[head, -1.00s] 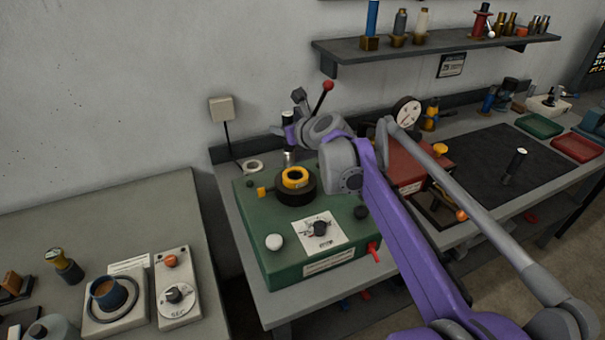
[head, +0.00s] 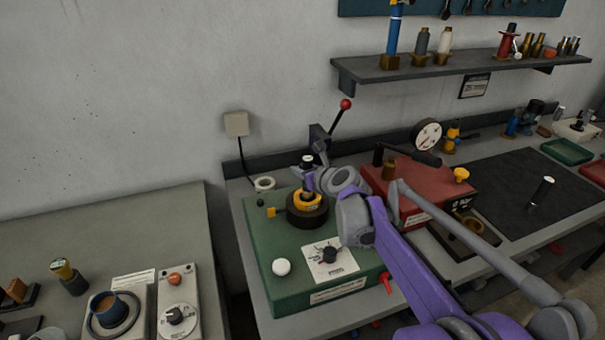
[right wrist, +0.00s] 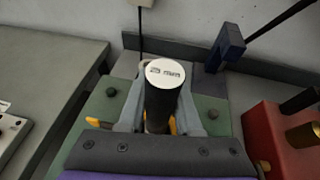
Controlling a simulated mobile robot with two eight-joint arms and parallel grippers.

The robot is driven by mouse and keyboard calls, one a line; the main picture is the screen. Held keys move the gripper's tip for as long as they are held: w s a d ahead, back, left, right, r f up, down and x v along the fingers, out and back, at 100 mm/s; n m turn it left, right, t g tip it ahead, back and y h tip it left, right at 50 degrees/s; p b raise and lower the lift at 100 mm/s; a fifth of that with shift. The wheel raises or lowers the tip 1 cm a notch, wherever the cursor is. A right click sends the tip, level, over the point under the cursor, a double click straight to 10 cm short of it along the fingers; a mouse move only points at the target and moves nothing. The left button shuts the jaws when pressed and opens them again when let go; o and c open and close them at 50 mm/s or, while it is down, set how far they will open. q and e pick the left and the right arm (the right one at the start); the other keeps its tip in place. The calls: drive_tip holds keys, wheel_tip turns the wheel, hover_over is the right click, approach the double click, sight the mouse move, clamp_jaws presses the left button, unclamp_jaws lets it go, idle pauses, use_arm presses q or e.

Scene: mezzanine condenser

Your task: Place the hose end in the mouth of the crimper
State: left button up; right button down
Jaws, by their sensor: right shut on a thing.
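The hose end is a black cylinder with a pale, printed top (head: 307,160); it also shows in the right wrist view (right wrist: 161,98). My right gripper (head: 309,188) is shut on it, one finger on each side, and holds it about upright. The crimper is the green box (head: 285,240) with a dark ring and a yellow mouth (head: 307,202) on top. The hose end stands over the mouth. Its lower tip is hidden by the gripper and ring, so I cannot tell whether it is inside. My left gripper is not in view.
A red machine (head: 400,190) with a dial gauge stands right of the crimper. A red-knobbed lever (head: 340,116) rises behind it. A shelf (head: 460,72) hangs on the wall above. A grey table (head: 150,225) with small devices lies to the left.

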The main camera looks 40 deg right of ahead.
drive_tip(key=shift+f, duration=0.6)
drive_tip(key=c, duration=1)
unclamp_jaws()
drive_tip(key=shift+f, duration=0.2)
drive_tip(key=shift+c, duration=0.2)
drive_tip(key=o, duration=0.4)
drive_tip(key=shift+o, duration=0.2)
drive_tip(key=shift+r, duration=0.25)
drive_tip(key=v, duration=1.2)
drive_tip(key=shift+f, duration=0.1)
